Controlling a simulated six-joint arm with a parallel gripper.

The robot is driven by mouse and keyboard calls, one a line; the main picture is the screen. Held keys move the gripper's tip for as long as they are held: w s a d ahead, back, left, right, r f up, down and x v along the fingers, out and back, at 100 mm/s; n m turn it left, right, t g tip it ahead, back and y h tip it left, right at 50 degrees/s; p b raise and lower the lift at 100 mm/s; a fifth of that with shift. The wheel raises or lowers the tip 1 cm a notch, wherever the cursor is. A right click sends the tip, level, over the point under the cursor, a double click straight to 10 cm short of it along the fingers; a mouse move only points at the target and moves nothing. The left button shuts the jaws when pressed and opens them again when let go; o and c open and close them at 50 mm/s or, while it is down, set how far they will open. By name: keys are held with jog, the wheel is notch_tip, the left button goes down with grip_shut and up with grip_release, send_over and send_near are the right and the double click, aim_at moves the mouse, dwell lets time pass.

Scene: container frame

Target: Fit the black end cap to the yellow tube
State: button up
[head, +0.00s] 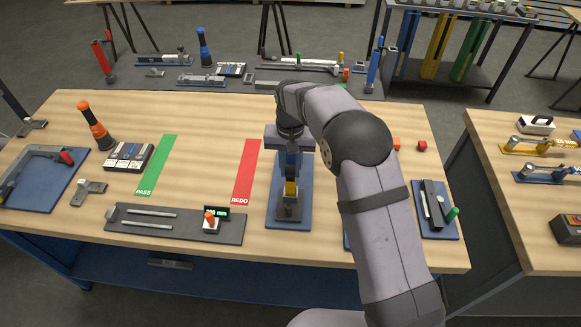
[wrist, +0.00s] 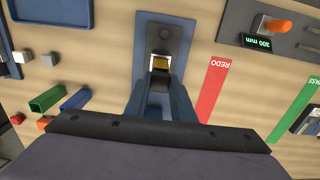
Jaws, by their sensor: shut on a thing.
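My gripper (head: 292,166) points down over a blue base plate (head: 274,216) with a grey fixture (head: 289,207). It also shows in the wrist view (wrist: 160,84), where its blue fingers are shut on a small dark piece, seemingly the black end cap, mostly hidden between them. The yellow tube (head: 291,188) shows as a short yellow part just below the fingertips, at the fixture. It also shows in the wrist view (wrist: 160,64), with light grey metal beside it. Whether cap and tube touch cannot be told.
A red REDO strip (head: 246,172) and a green PASS strip (head: 157,165) lie left of the plate. A dark gauge board (head: 174,224) with an orange-topped device (head: 211,219) lies at front left. A green tube (wrist: 46,100) and a blue tube (wrist: 75,99) lie nearby.

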jog(key=shift+f+b, duration=0.35)
jog(key=shift+f, duration=0.35)
dwell(0.4)
jog(key=o, duration=1.6)
jog(key=shift+r, duration=0.1)
jog(key=shift+r+p, duration=2.4)
jog(key=shift+r, duration=1.05)
jog(key=s+d+f+b, duration=0.2)
jog(key=s+d+b, duration=0.1)
jog(key=s+d, duration=0.3)
jog(key=s+d+f+b, duration=0.3)
jog(key=s+d, duration=0.4)
jog(key=s, duration=0.4)
jog(key=s+d+f+b, duration=0.2)
jog(key=s+d+b, duration=0.1)
jog(key=s+d, duration=0.4)
jog(key=shift+s+f+b, duration=0.15)
jog(key=shift+s+b, duration=0.2)
jog(key=shift+s, duration=0.85)
